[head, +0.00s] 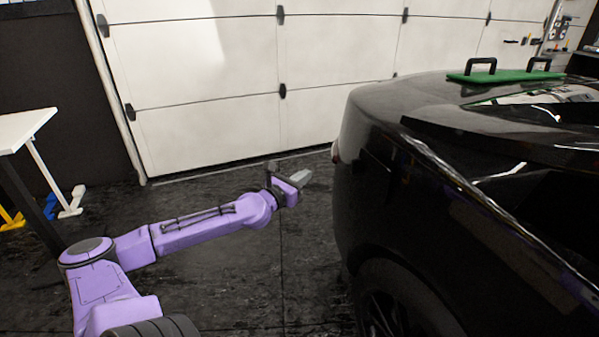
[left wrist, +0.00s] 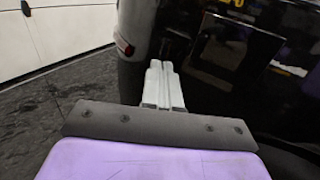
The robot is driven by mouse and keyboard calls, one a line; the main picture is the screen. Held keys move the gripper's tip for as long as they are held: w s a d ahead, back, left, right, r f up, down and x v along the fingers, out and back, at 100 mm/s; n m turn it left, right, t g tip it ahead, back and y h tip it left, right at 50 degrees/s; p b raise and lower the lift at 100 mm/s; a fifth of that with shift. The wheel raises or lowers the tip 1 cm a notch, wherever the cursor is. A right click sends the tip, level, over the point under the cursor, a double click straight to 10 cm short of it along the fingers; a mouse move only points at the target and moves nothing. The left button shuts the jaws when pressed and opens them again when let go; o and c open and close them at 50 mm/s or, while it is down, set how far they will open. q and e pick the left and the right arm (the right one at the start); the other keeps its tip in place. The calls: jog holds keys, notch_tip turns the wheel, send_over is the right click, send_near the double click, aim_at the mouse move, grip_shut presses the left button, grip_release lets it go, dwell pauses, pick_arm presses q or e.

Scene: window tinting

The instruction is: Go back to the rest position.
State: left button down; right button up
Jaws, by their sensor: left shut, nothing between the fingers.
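My left arm reaches in from the left in the head view, stretched out over the dark floor. My left gripper (head: 301,176) is at its end, just left of the rear of the black car (head: 440,190). In the left wrist view the gripper's two grey fingers (left wrist: 162,84) lie side by side, shut with nothing between them. They point toward the dark car body (left wrist: 200,40); I cannot tell how wide the gap is. My right gripper is in neither view.
A green board with two black handles (head: 505,75) lies on the car's back. A white garage door (head: 220,80) closes off the rear. A white table (head: 22,128) stands at the left edge. The floor (head: 250,270) between my arm and the car is clear.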

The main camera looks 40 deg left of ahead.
pick_arm(q)
jog(key=shift+s+a, duration=0.25)
jog(key=shift+s, duration=0.15)
jog(key=s+d+f+m+g, duration=0.2)
jog(key=d+f+m+g, duration=0.1)
jog(key=d+f+m, duration=0.45)
jog(key=s+d+f+m+g, duration=0.35)
jog(key=d+f+m, duration=0.25)
jog(key=d+m, duration=0.25)
jog(key=s+d+f+m+g, duration=0.1)
jog(key=s+f+m, duration=0.3)
jog(key=s, duration=0.5)
jog(key=s+d+f+m+g+y, duration=0.1)
jog(key=s+f+m+g, duration=0.3)
jog(key=s, duration=0.6)
jog(key=s+d+f+m+g+y+p, duration=0.1)
jog(key=s+f+m+g, duration=0.2)
jog(key=s+f+m, duration=0.3)
jog(key=s+f, duration=0.2)
jog(key=s, duration=0.1)
jog(key=shift+s+d, duration=0.2)
jog(key=shift+d, duration=0.05)
jog(key=shift+f, duration=0.1)
